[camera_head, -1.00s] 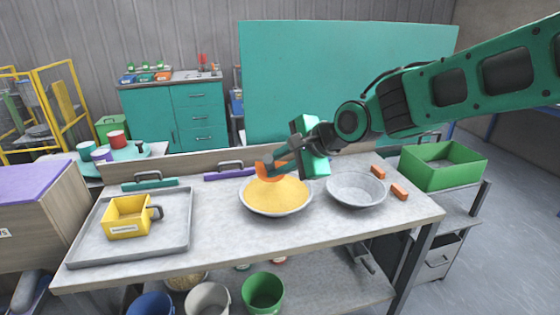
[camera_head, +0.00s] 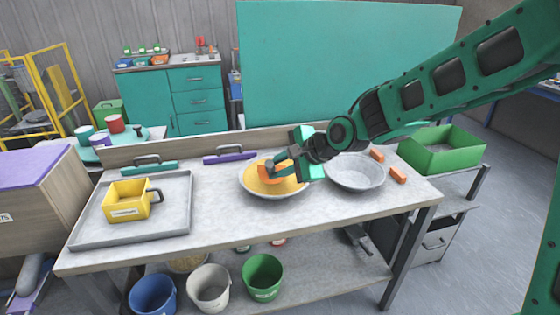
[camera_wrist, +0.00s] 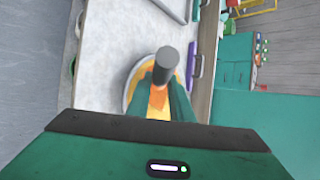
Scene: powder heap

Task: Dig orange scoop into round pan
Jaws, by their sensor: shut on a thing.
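The round pan (camera_head: 249,190) is a grey metal bowl holding a heap of yellow powder (camera_head: 283,187) near the middle of the workbench. My gripper (camera_head: 283,165) is shut on the orange scoop (camera_head: 268,174). The scoop is over the pan and its lower part meets the powder; how deep it sits I cannot tell. In the wrist view, the gripper fingers (camera_wrist: 160,101) hold the scoop, with a grey cylindrical end (camera_wrist: 167,57) sticking up between them. They partly hide the pan (camera_wrist: 129,84) behind.
An empty grey pan (camera_head: 356,174) stands just right of the round pan. A yellow container (camera_head: 126,203) sits on a grey tray (camera_head: 176,222) at left. Purple (camera_head: 230,158) and teal (camera_head: 150,168) handled tools lie along the back. Orange blocks (camera_head: 397,175) lie at right.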

